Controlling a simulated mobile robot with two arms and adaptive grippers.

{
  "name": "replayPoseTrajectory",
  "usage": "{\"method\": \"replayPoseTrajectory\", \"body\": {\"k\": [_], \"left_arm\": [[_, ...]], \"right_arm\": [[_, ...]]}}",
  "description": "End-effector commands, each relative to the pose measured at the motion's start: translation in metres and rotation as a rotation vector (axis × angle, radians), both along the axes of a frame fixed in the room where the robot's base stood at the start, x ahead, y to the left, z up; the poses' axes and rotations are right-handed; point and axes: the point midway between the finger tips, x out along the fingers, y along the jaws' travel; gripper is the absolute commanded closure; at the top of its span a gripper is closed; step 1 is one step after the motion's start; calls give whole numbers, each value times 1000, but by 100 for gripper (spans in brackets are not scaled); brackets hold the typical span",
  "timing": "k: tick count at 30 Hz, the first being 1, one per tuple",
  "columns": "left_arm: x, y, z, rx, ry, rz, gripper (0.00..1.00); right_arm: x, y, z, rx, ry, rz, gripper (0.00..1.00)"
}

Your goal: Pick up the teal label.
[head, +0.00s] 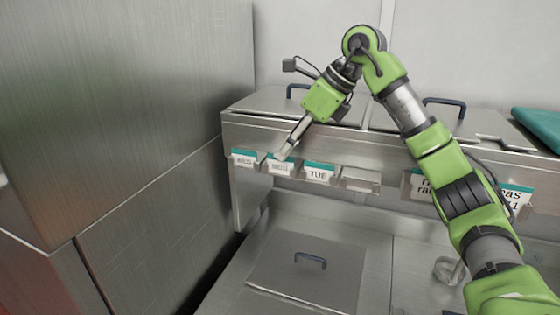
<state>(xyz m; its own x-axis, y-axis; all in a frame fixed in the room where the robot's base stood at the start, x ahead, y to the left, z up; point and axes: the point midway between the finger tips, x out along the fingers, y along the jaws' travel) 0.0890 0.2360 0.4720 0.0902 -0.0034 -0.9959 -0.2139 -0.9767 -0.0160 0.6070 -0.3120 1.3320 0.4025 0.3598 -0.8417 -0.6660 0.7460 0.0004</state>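Several white labels with teal top edges stand in metal holders along the front of the steel counter. The leftmost label (244,159) is at the left corner, a second label (278,167) is beside it, and a third label (318,174) reads "TUE". My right gripper (286,151) reaches down with its fingertips in front of the second label's upper right edge. The fingers appear as one narrow shape, so I cannot tell whether they are shut, or whether they touch the label. My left gripper is out of view.
An empty-looking holder (361,180) is right of the "TUE" label. Larger labels (515,195) hang farther right, partly behind my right arm. A teal object (541,124) lies on the right of the counter. A handled lid (308,266) lies below. A tall steel wall (130,110) borders the left.

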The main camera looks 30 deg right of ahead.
Motion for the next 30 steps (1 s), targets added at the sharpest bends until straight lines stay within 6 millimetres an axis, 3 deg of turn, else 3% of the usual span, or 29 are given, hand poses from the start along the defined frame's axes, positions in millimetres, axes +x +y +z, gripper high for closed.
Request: {"method": "replayPoseTrajectory", "body": {"k": [5,12,16,30], "left_arm": [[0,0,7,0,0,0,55],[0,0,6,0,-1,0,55],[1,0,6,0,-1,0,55],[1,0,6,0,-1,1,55]], "right_arm": [[7,6,-15,-1,1,0,76],[8,7,-17,-1,-1,-1,76],[8,7,-16,-1,-1,-1,100],[9,6,-12,-1,-3,-3,100]]}}
